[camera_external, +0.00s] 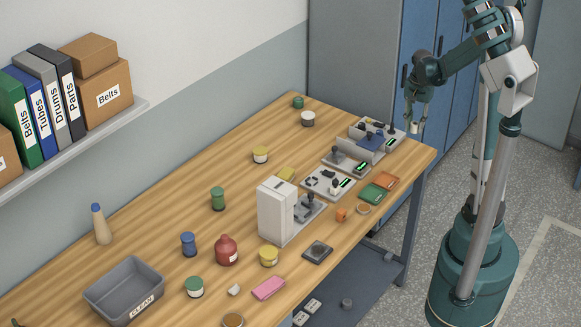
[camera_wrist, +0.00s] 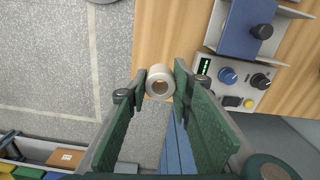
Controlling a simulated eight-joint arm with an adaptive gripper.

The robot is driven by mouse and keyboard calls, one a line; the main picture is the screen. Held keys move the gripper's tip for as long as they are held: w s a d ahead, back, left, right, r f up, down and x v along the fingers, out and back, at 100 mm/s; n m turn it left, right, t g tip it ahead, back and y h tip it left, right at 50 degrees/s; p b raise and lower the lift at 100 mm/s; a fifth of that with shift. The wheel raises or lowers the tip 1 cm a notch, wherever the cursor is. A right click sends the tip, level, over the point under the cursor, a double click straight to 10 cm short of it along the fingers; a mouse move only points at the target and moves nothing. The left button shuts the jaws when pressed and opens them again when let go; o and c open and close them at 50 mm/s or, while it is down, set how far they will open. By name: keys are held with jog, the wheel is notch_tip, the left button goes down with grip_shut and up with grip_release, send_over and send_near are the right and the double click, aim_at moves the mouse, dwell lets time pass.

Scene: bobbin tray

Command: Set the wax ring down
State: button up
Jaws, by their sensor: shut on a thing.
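The wax ring (camera_wrist: 160,82) is a pale, cream-white short cylinder with a hole in its end, seen in the wrist view. My gripper (camera_wrist: 160,86) is shut on it, one dark green finger on each side. In the external view my gripper (camera_external: 415,118) hangs near the far right end of the wooden workbench (camera_external: 150,245), raised above the top's level. The ring shows there as a small pale spot (camera_external: 415,128) at the fingertips. In the wrist view the ring appears over the bench edge, with floor to the left.
Instrument units (camera_external: 330,182) line the bench's right side, including a blue one (camera_wrist: 245,28) near my gripper. Orange (camera_external: 386,180) and green (camera_external: 373,194) trays lie at the front edge. A white machine (camera_external: 275,212) stands mid-bench. Blue lockers (camera_external: 425,35) rise behind.

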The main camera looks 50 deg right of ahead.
jog(key=w+a+r+n, duration=0.1)
jog(key=w+a+n, duration=0.4)
jog(key=w+a, duration=0.85)
jog(key=w+a+r+n, duration=0.2)
jog(key=w+a+n, duration=0.3)
jog(key=w+a, duration=0.9)
jog(key=w+a+f+n, duration=0.1)
jog(key=w+a+n, duration=0.3)
jog(key=a, duration=0.7)
jog(key=w+a+n+p, duration=0.1)
jog(key=w+a, duration=0.5)
jog(key=a, duration=0.5)
jog(key=w+a+f+n, duration=0.1)
jog(key=w+a+n, duration=0.35)
jog(key=a, duration=0.75)
jog(key=shift+m, duration=0.75)
jog(key=shift+w+d+f, duration=0.15)
jog(key=shift+f, duration=0.6)
jog(key=shift+w+d+f, duration=0.1)
jog(key=shift+w+f, duration=0.1)
jog(key=shift+f, duration=0.6)
jog(key=shift+w+d+f, duration=0.15)
jog(key=shift+f, duration=0.6)
jog(key=shift+f, duration=0.1)
jog(key=shift+f, duration=3.05)
